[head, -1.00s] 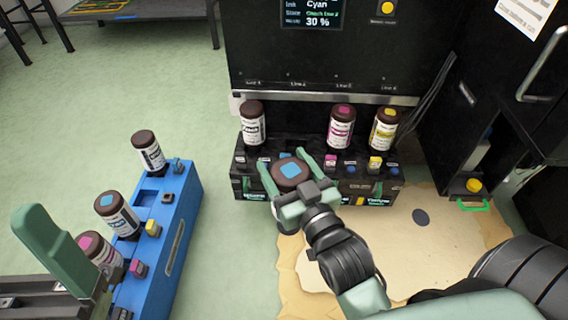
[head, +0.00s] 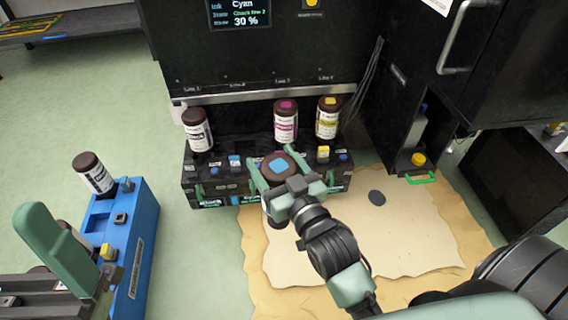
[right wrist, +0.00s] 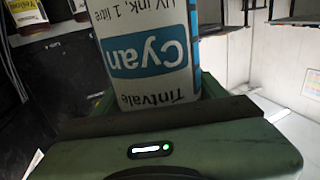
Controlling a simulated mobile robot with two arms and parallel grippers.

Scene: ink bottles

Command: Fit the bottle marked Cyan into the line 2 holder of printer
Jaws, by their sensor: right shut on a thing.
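The cyan bottle (head: 275,170), with a dark cap and a blue square on top, is held by my right gripper (head: 272,161), which is shut on it. In the right wrist view its label (right wrist: 145,52) reads Cyan upside down. The printer's black holder rack (head: 200,186) lies behind it. In the head view the bottle overlaps the rack's front right of the line 2 place, which shows no bottle between the line 1 bottle (head: 197,131) and the magenta bottle (head: 286,122). My left gripper (head: 58,250) is at lower left, only partly in view.
A yellow bottle (head: 327,119) stands at line 4. A blue crate (head: 140,225) at left holds a dark-capped bottle (head: 92,174); another is mostly hidden behind my left gripper. The printer's screen (head: 239,15) reads Cyan, 30 %.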

